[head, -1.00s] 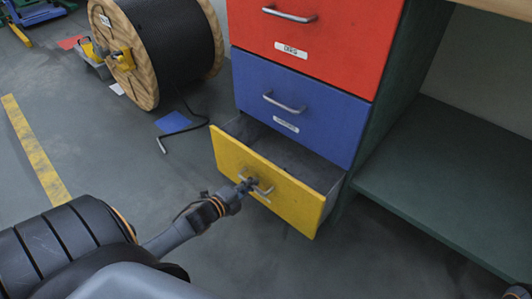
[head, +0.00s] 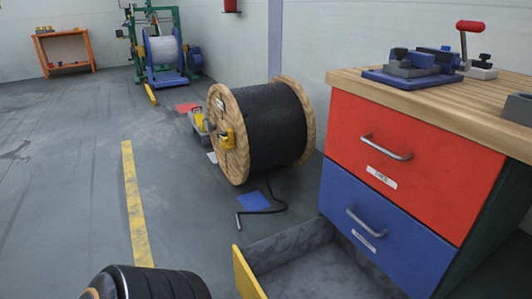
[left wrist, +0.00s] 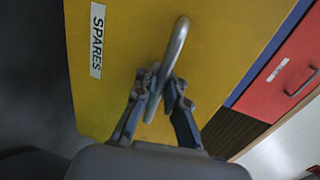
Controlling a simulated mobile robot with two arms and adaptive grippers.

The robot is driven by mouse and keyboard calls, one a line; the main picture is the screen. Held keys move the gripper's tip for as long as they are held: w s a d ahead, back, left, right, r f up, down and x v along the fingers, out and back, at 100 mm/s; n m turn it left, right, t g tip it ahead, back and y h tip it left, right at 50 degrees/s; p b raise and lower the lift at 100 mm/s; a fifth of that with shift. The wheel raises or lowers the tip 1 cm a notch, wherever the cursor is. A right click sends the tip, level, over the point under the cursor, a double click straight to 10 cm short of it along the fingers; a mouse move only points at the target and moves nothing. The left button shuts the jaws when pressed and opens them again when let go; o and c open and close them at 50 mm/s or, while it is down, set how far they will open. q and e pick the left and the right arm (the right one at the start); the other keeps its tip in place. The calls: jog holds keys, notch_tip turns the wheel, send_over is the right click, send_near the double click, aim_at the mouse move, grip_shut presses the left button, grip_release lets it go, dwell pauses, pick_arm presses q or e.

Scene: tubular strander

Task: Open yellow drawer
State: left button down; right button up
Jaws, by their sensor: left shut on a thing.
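The yellow drawer (head: 246,275) stands open below the blue drawer, its grey inside showing at the bottom of the head view. Its front is cut off by the lower edge there. In the left wrist view the yellow front (left wrist: 215,40) fills the middle, with a white "SPARES" label (left wrist: 97,40) and a metal bar handle (left wrist: 177,45). My left gripper (left wrist: 158,88) is shut on this handle, one finger on each side of the bar. In the head view my left gripper is out of frame. My right gripper is in neither current view.
Above are the closed blue drawer (head: 375,235) and red drawer (head: 410,155) under a wooden worktop (head: 440,105). A cable reel (head: 275,125) stands behind, with a blue sheet (head: 253,201) and a loose cable end on the floor. The floor to the left is mostly clear.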

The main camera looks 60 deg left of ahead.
pick_arm(q)
jog(key=shift+s+r, duration=0.1)
jog(key=shift+s, duration=0.3)
jog(key=c, duration=1.4)
grip_release()
jog(key=v, duration=1.2)
